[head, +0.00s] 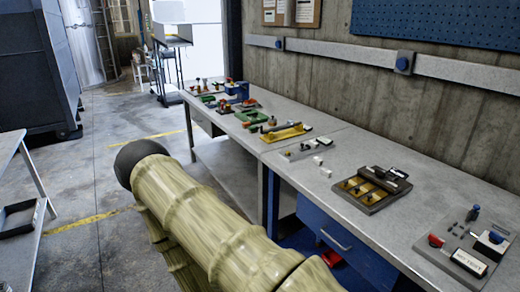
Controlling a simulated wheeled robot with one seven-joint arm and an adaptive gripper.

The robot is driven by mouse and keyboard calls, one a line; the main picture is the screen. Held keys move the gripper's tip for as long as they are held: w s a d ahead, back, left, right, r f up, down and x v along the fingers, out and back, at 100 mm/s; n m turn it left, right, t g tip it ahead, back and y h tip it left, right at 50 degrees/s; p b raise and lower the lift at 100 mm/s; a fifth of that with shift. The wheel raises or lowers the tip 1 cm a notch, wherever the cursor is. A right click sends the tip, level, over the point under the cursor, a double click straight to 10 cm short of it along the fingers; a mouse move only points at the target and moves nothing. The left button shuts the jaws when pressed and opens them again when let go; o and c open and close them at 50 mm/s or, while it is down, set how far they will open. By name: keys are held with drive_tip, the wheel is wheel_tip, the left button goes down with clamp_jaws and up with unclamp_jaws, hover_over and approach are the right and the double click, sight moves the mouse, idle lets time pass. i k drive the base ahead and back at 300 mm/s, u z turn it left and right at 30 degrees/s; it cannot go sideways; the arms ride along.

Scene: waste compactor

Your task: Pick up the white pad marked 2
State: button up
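Two small white blocks lie near the front edge of the long grey workbench (388,237), around its middle. One white block (318,160) is slightly farther back and the other white block (326,172) is nearer. Either could be a white pad, but they are too small for me to read a 2 on them. My gripper is not in view. My pale banded arm fills the lower middle of the head view, left of the bench, and hides part of the floor and the bench's lower side.
A dark tray with yellow parts (370,190) sits right of the white blocks. A grey board with small parts (306,150) lies just behind them. A plate with a labelled box (468,262) is at the near right. Clear bench top separates these. Another table (18,222) stands left.

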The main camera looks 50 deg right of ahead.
sight(314, 145)
drive_tip(key=u, duration=0.1)
drive_tip(key=i, duration=2.25)
drive_tip(key=z, duration=1.3)
drive_tip(key=i, duration=1.05)
drive_tip(key=z, duration=1.05)
